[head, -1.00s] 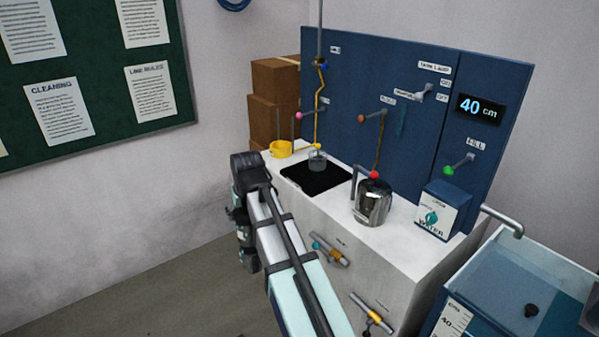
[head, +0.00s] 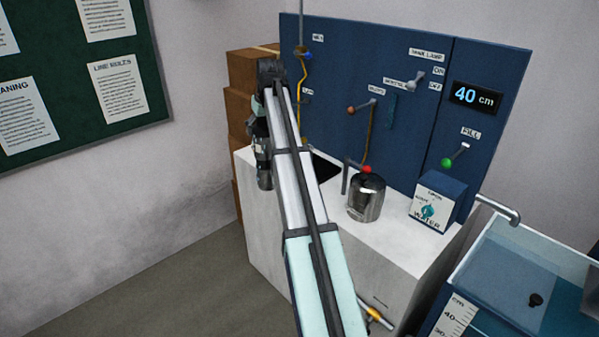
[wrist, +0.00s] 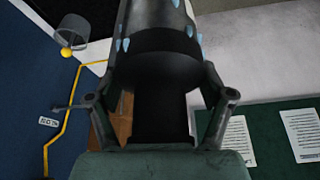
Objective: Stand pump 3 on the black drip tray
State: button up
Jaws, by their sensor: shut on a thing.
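My gripper (wrist: 160,72) shows in the wrist view with a finger on each side, shut on a dark, round-bodied thing, which I take for pump 3 (wrist: 163,58). Its body is grey with pale blue marks and has a wide black band. No number shows on it, and its upper end leaves the picture. In the head view my raised arm stands in front of the bench's left part, and I cannot make out the grip there. The black drip tray (head: 324,167) lies on the white bench, mostly hidden behind my arm.
A steel pot (head: 366,200) and a blue water box (head: 438,207) stand on the bench, right of the tray. A blue panel (head: 410,130) rises behind, with brown boxes (head: 249,82) at left. A clear cup (wrist: 60,30) and yellow tube (wrist: 70,100) show in the wrist view.

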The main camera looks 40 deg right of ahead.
jog(key=w+d+r+n, duration=0.1)
jog(key=w+d+r, duration=0.1)
jog(key=d+r, duration=0.6)
jog(key=w+d+r+n, duration=0.1)
jog(key=d+r, duration=0.3)
jog(key=d, duration=0.7)
notch_tip(320, 180, down, 19)
jog(key=p, duration=0.5)
jog(key=shift+y, duration=0.4)
jog(key=shift+w+d+f, duration=0.1)
jog(key=shift+f, duration=0.05)
jog(key=o, duration=1.7)
jog(key=shift+f, duration=0.15)
jog(key=shift+s, duration=0.2)
jog(key=b+v, duration=0.3)
jog(key=v, duration=0.9)
